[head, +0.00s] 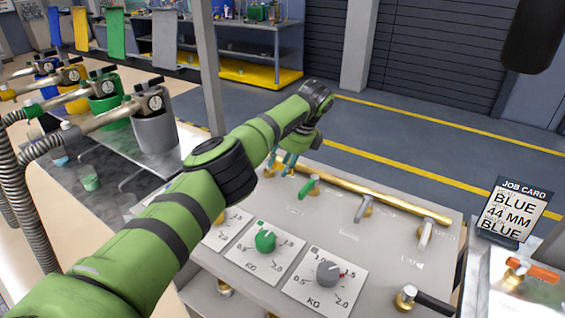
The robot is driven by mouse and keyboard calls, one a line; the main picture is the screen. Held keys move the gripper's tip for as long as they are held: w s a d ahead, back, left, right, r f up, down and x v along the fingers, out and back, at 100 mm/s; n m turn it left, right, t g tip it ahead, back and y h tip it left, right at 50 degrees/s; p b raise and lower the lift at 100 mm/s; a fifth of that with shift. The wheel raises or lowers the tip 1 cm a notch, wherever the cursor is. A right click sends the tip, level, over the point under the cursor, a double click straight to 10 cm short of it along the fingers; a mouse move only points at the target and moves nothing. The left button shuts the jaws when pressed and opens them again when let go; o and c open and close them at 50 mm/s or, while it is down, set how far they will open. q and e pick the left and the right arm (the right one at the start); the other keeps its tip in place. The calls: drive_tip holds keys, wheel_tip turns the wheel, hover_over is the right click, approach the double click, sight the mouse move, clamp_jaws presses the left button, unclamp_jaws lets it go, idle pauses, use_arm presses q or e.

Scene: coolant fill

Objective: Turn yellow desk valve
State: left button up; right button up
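The desk (390,255) has a brass pipe (400,205) along its far side with a row of valves. A green-handled valve (308,187), a grey-handled one (366,203) and a pale-handled one (426,234) show there. I cannot make out the yellow desk valve; my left arm covers the left part of the row. My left gripper (285,165) points down at the row, just left of the green handle. Its fingers show small and partly covered, so I cannot tell whether they are open or hold anything. My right gripper is out of view.
The desk front has a green dial knob (265,240) and a grey one (328,272). A black-handled valve (407,296) is at the front right. A job card (512,208) reads blue, 44 mm. An orange-handled valve (535,270) sits at the far right. Coloured canisters stand at the left.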

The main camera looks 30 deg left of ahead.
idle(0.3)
use_arm(q)
drive_tip(key=v, duration=1.2)
drive_tip(key=shift+a, duration=0.1)
